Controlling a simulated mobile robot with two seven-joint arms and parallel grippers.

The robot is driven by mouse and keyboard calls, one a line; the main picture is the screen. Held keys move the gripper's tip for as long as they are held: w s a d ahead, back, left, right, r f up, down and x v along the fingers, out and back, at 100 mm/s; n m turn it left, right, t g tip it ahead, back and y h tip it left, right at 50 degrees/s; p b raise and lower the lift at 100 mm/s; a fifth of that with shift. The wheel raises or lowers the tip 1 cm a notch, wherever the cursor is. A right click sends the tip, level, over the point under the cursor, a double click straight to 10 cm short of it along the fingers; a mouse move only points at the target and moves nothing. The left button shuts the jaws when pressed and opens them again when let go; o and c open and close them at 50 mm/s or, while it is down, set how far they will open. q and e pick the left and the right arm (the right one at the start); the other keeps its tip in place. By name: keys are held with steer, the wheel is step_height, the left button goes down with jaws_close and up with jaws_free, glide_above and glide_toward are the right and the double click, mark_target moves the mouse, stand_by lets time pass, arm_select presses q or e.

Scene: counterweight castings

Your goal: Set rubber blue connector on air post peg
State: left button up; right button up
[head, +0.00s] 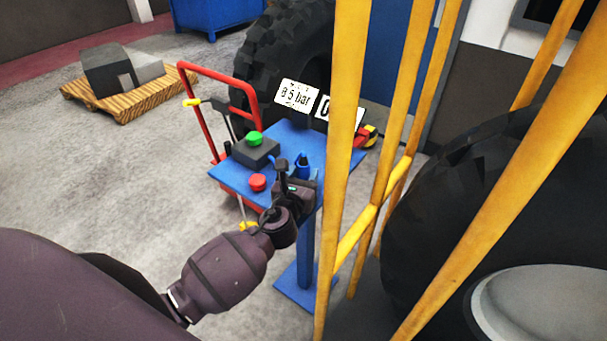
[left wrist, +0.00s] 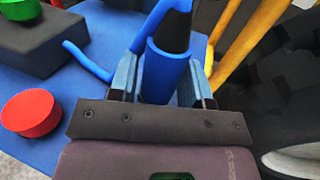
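My left gripper (head: 297,178) is over the near right part of the blue table-topped post. In the left wrist view its two blue-grey fingers (left wrist: 164,82) stand on either side of the blue connector (left wrist: 158,76), close against it with hardly any gap. The connector is a blue tube with a dark top, and it also shows small in the head view (head: 303,160). Curved blue rods or hose pieces (left wrist: 88,62) show beside and above it. I cannot tell which part is the peg. My right gripper is not in view.
The blue post top (head: 230,178) carries a dark box with a green button (head: 254,139) and a red button (head: 257,183). Yellow rails (head: 345,150) stand close on the right. A large tyre (head: 285,55) and a red hand truck (head: 205,125) are behind.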

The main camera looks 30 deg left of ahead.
arm_select(q)
steer(key=shift+o, duration=1.4)
steer(key=s+d, duration=0.2)
steer(key=s, duration=0.8)
steer(key=shift+s, duration=0.3)
steer(key=shift+a, duration=0.1)
